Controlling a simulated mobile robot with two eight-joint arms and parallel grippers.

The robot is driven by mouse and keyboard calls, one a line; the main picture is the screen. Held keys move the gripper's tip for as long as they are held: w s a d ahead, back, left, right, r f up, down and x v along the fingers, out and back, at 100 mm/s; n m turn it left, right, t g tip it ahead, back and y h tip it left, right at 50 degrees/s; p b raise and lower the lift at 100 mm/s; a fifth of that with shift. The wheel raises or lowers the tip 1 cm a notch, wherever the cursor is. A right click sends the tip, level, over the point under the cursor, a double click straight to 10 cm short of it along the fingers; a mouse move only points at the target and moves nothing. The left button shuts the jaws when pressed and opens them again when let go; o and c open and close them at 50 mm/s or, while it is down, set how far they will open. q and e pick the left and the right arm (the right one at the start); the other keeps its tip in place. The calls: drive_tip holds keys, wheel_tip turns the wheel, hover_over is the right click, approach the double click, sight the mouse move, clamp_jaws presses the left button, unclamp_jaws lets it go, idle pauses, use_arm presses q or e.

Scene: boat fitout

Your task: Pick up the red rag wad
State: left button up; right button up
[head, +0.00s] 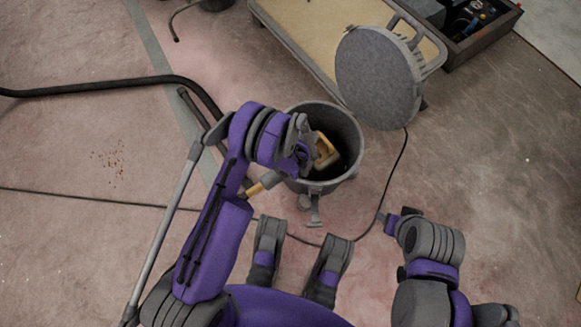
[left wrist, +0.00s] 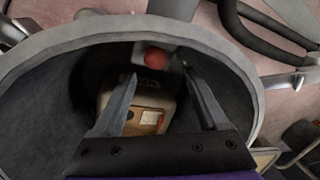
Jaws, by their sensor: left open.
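The red rag wad (left wrist: 155,58) shows as a small round red lump inside a grey bin (left wrist: 252,72), near the far wall, against a pale grey surface. My left gripper (left wrist: 159,76) reaches into the bin. Its two fingers are apart with nothing between them, and the wad appears just beyond the tips, between them in the picture. In the head view the bin (head: 350,122) stands open, my left gripper (head: 304,158) is at its mouth, and the wad cannot be seen. My right gripper (head: 392,224) is right of the bin, away from it; its fingers are not clear.
A yellow item (head: 326,150) lies in the bin; a pale box-like thing with a label (left wrist: 148,120) shows below my fingers. A round grey lid (head: 376,78) leans by a cart (head: 290,38) behind the bin. A black hose (head: 90,86) and cords cross the floor.

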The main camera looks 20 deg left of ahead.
use_arm(q)
drive_tip(key=f, duration=0.2)
drive_tip(key=f+b, duration=0.2)
drive_tip(key=f, duration=0.1)
drive_tip(key=shift+s+a+f, duration=0.25)
drive_tip(key=shift+a+f, duration=0.05)
clamp_jaws()
